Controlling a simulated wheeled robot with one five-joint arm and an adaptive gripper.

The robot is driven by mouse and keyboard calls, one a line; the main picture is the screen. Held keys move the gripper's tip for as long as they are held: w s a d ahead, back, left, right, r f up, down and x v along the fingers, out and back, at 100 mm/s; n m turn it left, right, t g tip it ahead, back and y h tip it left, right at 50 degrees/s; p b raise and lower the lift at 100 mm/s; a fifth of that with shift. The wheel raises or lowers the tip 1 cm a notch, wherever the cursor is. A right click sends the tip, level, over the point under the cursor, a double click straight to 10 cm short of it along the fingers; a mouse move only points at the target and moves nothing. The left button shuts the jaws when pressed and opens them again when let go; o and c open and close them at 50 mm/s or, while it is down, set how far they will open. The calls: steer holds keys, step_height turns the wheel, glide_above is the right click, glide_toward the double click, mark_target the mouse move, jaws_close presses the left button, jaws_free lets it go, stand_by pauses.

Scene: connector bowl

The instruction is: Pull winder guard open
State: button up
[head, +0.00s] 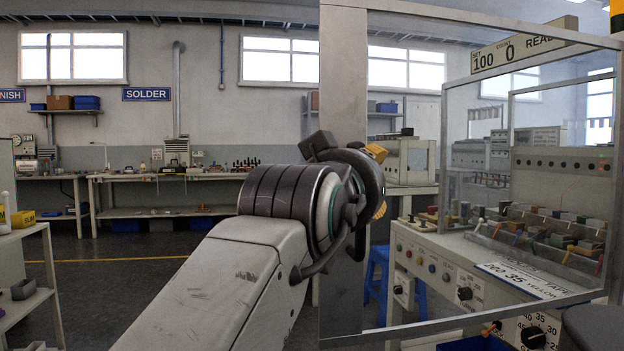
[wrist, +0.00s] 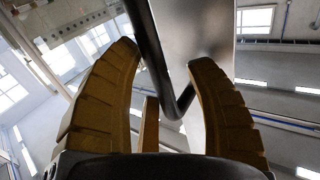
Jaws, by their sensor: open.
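The winder guard is a clear panel in a grey frame (head: 343,230) at the right of the head view, in front of the winder (head: 450,262). Its left upright looks larger and nearer than its right edge. In the wrist view, a black bent bar (wrist: 152,50), apparently the guard's handle, runs down between my fingers, with a grey plate (wrist: 208,30) behind it. My gripper (wrist: 163,58) is open, with its yellow-brown fingers on either side of the bar. I cannot tell whether either finger touches it. In the head view, my wrist hides most of my gripper (head: 378,182).
Behind the guard are a tray of coloured parts (head: 560,235), a knob panel (head: 465,292) and a blue stool (head: 378,280). A shelf unit (head: 25,270) stands at far left. Workbenches (head: 180,180) line the back wall. Floor between is open.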

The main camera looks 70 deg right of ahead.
steer(key=a, duration=1.2)
steer(key=shift+w, duration=0.3)
steer(key=shift+d+f, duration=0.1)
stand_by(0.3)
